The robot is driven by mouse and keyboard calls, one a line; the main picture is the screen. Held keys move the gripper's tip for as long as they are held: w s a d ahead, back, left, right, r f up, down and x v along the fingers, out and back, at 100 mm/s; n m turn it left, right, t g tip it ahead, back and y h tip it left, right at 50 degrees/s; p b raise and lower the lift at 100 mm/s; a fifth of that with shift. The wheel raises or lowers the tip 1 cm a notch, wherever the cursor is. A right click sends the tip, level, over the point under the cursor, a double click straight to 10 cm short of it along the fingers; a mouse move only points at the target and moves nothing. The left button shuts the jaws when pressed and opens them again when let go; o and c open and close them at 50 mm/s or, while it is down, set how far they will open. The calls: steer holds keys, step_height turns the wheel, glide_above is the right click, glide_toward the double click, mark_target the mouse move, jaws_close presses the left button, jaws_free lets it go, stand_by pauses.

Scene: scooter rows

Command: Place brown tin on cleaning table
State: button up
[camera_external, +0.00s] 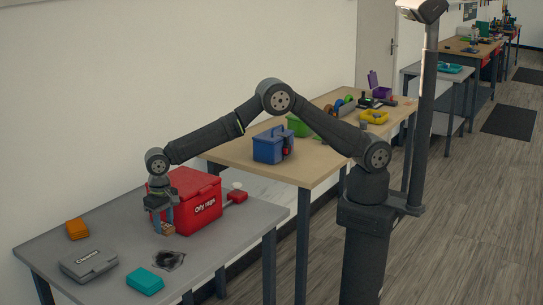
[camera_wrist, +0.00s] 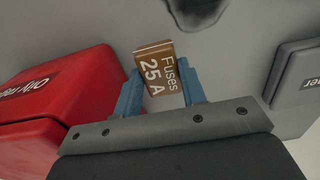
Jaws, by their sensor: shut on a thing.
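The brown tin (camera_wrist: 158,72), a small box lettered "Fuses 25 A", is between the two blue fingers of my gripper (camera_wrist: 160,82) in the wrist view. The gripper is shut on it. In the external view the tin (camera_external: 168,230) shows small and partly hidden between the fingers of my gripper (camera_external: 163,224). It is low over the grey table (camera_external: 118,222), just left of the red box; I cannot tell whether it touches the tabletop. The table carries a red "Oily rags" box (camera_external: 195,205) and a grey case with lettering (camera_external: 88,263).
A dark stain or rag (camera_external: 169,261) lies in front of the gripper, near a teal block (camera_external: 145,281). An orange block (camera_external: 77,229) is at the back left. A wooden table (camera_external: 320,172) behind holds a blue toolbox (camera_external: 273,145). The grey table's left middle is clear.

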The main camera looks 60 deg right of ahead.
mark_target(164, 226)
steer(key=shift+f, duration=1.9)
steer(key=shift+f, duration=0.15)
steer(key=o, duration=1)
step_height(164, 226, up, 12)
steer(key=shift+r, duration=0.15)
steer(key=shift+f, duration=4.3)
steer(key=shift+f, duration=0.15)
